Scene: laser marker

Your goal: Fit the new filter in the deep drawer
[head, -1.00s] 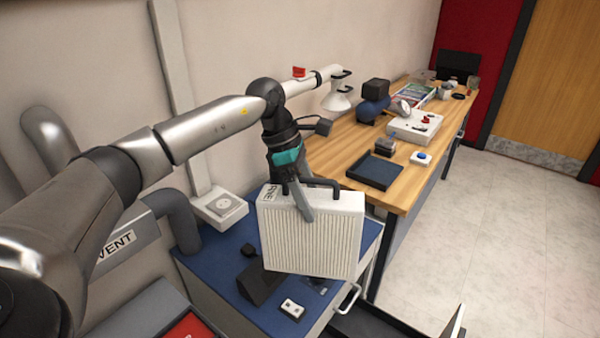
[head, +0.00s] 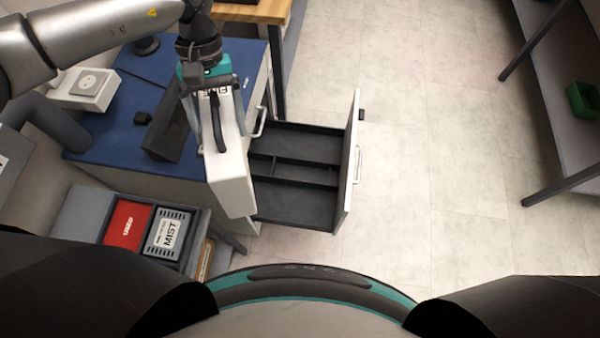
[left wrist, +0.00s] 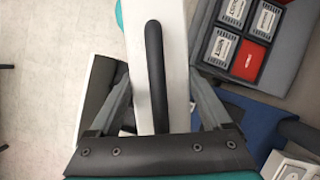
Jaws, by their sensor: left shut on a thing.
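My left gripper (head: 217,120) is shut on the black handle of the white, boxy filter (head: 235,178). In the head view the filter hangs edge-on beside the open drawer, covering part of its left side. The drawer (head: 300,146) is pulled out from the blue-topped cabinet; it is dark inside, with dividers and a pale front panel. In the left wrist view the filter (left wrist: 174,60) fills the middle, its black handle (left wrist: 155,75) between the fingers. Part of the drawer (left wrist: 100,88) shows to its left. My right gripper is not in view.
The blue cabinet top (head: 118,150) carries a dark wedge-shaped block (head: 168,130). A grey tray holds a red USED cartridge (head: 127,226) and a white MIST one (head: 167,235). Floor (head: 420,180) right of the drawer is clear. A green bin (head: 583,100) stands far right.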

